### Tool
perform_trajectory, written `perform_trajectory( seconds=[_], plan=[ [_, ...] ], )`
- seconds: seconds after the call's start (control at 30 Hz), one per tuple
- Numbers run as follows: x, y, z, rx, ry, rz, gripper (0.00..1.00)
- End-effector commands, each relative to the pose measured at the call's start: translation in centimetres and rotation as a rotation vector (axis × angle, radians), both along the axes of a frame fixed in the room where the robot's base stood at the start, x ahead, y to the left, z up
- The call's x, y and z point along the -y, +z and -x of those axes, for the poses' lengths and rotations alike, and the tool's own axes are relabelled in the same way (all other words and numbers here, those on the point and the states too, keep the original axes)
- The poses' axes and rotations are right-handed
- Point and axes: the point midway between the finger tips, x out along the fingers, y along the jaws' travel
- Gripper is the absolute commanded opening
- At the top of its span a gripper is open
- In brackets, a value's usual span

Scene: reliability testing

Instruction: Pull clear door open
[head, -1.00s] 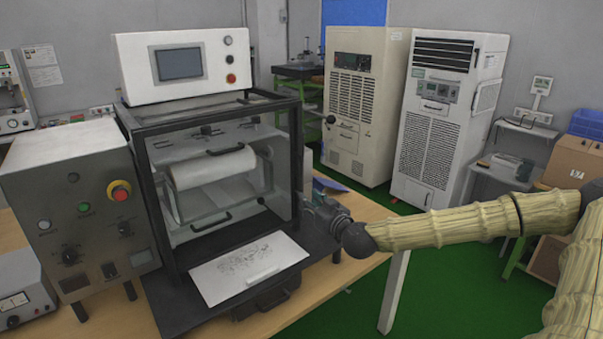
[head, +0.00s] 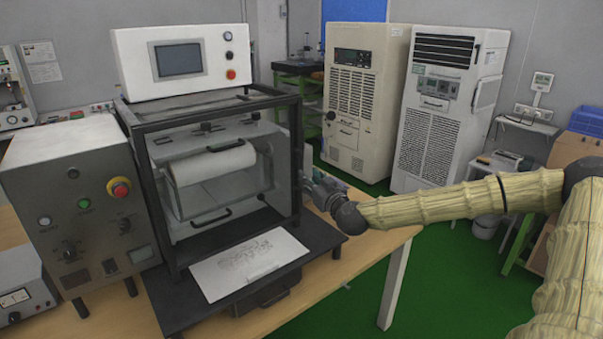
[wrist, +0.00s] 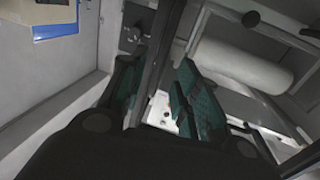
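The test machine has a black-framed chamber (head: 297,165) with clear panels. Its clear door (head: 270,170) is hard to make out against the interior; I cannot tell its exact position. Black bar handles show at the upper front (head: 226,146) and lower front (head: 211,216). A white roller (head: 208,164) sits inside and also shows in the wrist view (wrist: 240,64). My gripper (head: 312,186) is at the right side of the chamber frame. In the wrist view its teal-padded fingers (wrist: 153,90) are apart, with a dark frame post (wrist: 157,50) between them. Contact is unclear.
A printed white sheet (head: 248,262) lies on the black plate before the chamber. A control box (head: 75,190) with a red button stands at left. The wooden table (head: 375,245) has bare surface at right.

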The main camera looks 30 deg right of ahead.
Motion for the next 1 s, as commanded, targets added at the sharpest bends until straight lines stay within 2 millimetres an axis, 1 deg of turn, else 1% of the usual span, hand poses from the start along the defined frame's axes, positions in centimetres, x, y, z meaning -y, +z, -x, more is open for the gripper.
perform_trajectory(
  seconds=[0.5, 0.7, 1.0],
  plan=[
    [0.5, 0.0, -4.7, -0.001, 0.002, 0.001, 0.32],
    [0.6, 0.0, -5.7, 0.000, 0.001, 0.001, 0.32],
    [0.6, 0.0, -6.0, 0.000, 0.002, -0.001, 0.32]
  ],
)
